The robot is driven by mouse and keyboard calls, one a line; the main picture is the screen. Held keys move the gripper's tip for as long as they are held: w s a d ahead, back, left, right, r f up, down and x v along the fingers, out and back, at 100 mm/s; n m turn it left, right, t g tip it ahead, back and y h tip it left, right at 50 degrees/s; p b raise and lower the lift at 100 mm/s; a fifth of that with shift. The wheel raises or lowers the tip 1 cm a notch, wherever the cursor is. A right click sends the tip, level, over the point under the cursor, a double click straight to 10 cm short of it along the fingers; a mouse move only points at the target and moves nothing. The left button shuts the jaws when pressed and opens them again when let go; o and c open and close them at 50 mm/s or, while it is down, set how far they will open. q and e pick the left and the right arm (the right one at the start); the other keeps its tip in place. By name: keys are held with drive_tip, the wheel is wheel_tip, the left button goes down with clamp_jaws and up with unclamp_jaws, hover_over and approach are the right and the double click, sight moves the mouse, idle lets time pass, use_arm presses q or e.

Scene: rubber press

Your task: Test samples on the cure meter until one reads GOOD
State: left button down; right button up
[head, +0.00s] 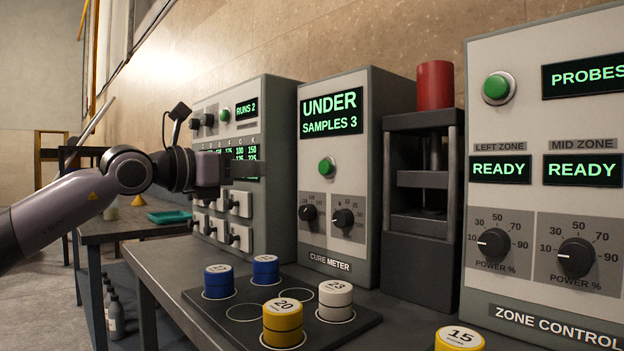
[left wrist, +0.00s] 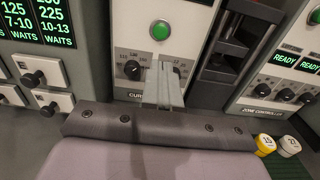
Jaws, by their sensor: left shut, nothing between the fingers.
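The cure meter (head: 326,240) stands centre in the head view. Its display (head: 331,111) reads UNDER, SAMPLES 3; its green button (head: 327,167) and two knobs sit below. A dark tray (head: 215,325) with ringed places holds a blue sample (head: 219,282), another blue one (head: 265,269), a yellow sample marked 20 (head: 283,323) and a white one marked 23 (head: 335,300). A yellow sample marked 15 (head: 459,338) stands apart at the right. My left gripper (head: 250,168) is shut and empty, raised before the left panel; its fingers show in the left wrist view (left wrist: 162,88). My right gripper is out of view.
A panel with RUNS 2 and several switches (head: 240,140) stands left of the meter. A dark press (head: 422,220) with a red cylinder (head: 435,85) is right of it, then the ZONE CONTROL cabinet (head: 560,130). A side table with a teal tray (head: 169,216) is behind.

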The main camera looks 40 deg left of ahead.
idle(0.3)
use_arm(q)
drive_tip(key=p, duration=0.4)
approach(322, 168)
drive_tip(key=w+p, duration=0.4)
drive_tip(key=w, duration=0.1)
drive_tip(key=shift+w+d+r, duration=0.2)
drive_tip(key=shift+d, duration=0.15)
drive_tip(key=shift+w, duration=0.35)
drive_tip(key=shift+w+f+p, duration=0.15)
drive_tip(key=shift+w+p, duration=0.2)
drive_tip(key=shift+w, duration=0.05)
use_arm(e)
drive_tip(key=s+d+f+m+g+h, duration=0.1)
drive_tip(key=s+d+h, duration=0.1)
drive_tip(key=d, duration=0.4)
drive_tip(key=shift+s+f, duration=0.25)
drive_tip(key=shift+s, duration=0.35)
